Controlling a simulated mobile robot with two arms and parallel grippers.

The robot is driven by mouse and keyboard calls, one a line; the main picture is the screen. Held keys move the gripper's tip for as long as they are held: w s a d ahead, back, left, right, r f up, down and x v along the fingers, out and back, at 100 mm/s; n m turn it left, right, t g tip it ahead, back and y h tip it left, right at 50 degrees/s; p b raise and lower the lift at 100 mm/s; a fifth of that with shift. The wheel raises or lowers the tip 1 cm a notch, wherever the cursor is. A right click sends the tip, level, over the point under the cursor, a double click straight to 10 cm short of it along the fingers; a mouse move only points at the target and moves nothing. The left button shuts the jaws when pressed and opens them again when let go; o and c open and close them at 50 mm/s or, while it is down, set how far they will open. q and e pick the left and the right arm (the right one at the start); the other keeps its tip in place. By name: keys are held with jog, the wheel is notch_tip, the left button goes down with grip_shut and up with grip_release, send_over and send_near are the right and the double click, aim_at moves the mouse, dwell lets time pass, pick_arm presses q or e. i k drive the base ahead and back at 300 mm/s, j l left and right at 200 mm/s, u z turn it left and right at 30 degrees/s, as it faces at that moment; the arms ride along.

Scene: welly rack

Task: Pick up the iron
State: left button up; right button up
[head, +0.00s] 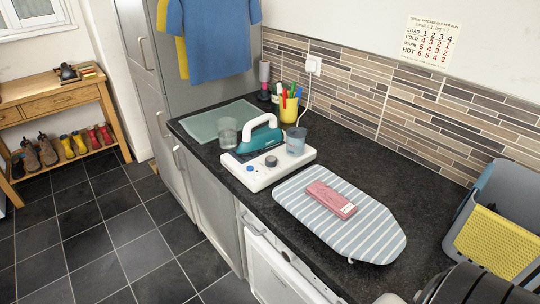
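The iron (261,138) is teal with a white handle. It rests on a white base (252,179) with a dial on the dark worktop, left of the ironing board. Its handle is raised and uncovered. A clear glass (228,133) stands close to its left side and a grey-blue cup (296,141) close to its right. Neither of my grippers shows in the head view. A dark ribbed shape with a pale part, probably my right arm, fills the bottom right corner.
A striped ironing board (375,232) with a folded pink cloth (331,200) lies right of the iron. Behind are a yellow pen pot (289,110) and a plug with a cord (312,65). A grey basket (490,190) with a yellow cloth stands at right.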

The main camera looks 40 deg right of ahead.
aim_at(269, 136)
jog(key=z, duration=1.15)
